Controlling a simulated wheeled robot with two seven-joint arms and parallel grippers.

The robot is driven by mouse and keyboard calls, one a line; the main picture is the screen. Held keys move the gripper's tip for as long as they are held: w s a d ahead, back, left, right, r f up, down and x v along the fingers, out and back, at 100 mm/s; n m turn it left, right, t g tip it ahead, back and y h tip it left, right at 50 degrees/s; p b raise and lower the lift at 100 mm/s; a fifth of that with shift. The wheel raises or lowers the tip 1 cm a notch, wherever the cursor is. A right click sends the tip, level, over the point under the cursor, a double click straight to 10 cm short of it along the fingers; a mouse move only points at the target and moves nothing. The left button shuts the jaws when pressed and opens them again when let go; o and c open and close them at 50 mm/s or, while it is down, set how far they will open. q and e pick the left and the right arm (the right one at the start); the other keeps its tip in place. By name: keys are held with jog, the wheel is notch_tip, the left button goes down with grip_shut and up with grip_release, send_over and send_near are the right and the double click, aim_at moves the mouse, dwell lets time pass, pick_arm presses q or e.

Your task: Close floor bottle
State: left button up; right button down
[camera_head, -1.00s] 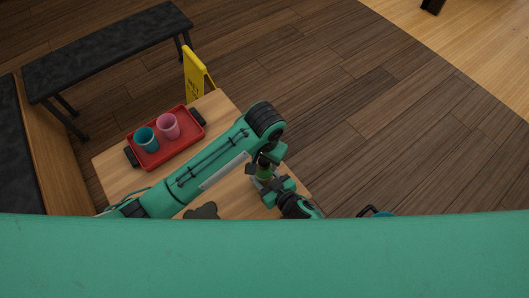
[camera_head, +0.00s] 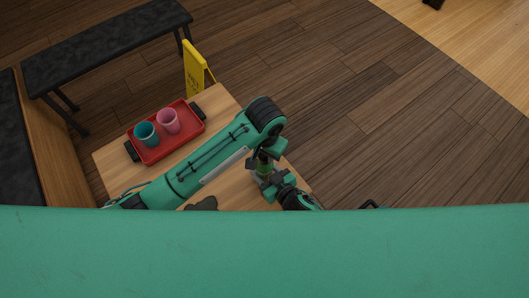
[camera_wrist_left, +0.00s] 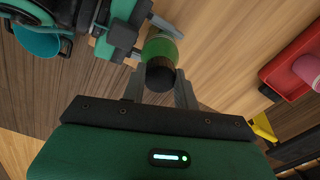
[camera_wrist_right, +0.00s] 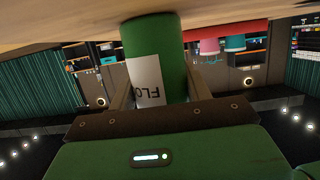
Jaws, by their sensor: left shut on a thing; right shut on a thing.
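The floor bottle (camera_head: 264,170) is green and stands on the wooden table, mostly hidden by my grippers in the head view. In the right wrist view the bottle (camera_wrist_right: 155,45) shows a white label with the letters "FLO". In the left wrist view its black cap (camera_wrist_left: 160,75) sits between my left fingers, with the green body (camera_wrist_left: 161,47) beyond it. My left gripper (camera_head: 264,157) comes from above and is shut on the cap. My right gripper (camera_head: 271,184) is shut around the bottle's body from the side. Whether the cap is fully seated cannot be told.
A red tray (camera_head: 158,153) with black handles holds a teal cup (camera_head: 146,134) and a pink cup (camera_head: 168,121) on the table (camera_head: 222,103). A yellow floor sign (camera_head: 194,70) stands behind. A dark bench (camera_head: 105,48) is at the back left. A teal bucket (camera_wrist_left: 38,40) is beside the table.

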pick_arm(q)
jog(key=o, duration=1.2)
notch_tip(320, 180, up, 12)
jog(key=shift+s, duration=0.1)
jog(key=shift+d, duration=0.1)
pick_arm(e)
jog(key=c, duration=0.6)
grip_release()
jog(key=shift+o, duration=0.2)
pick_arm(q)
jog(key=shift+r+p, duration=0.5)
pick_arm(e)
jog(key=v, duration=1.3)
jog(key=shift+s+d, duration=0.2)
jog(key=shift+s, duration=0.15)
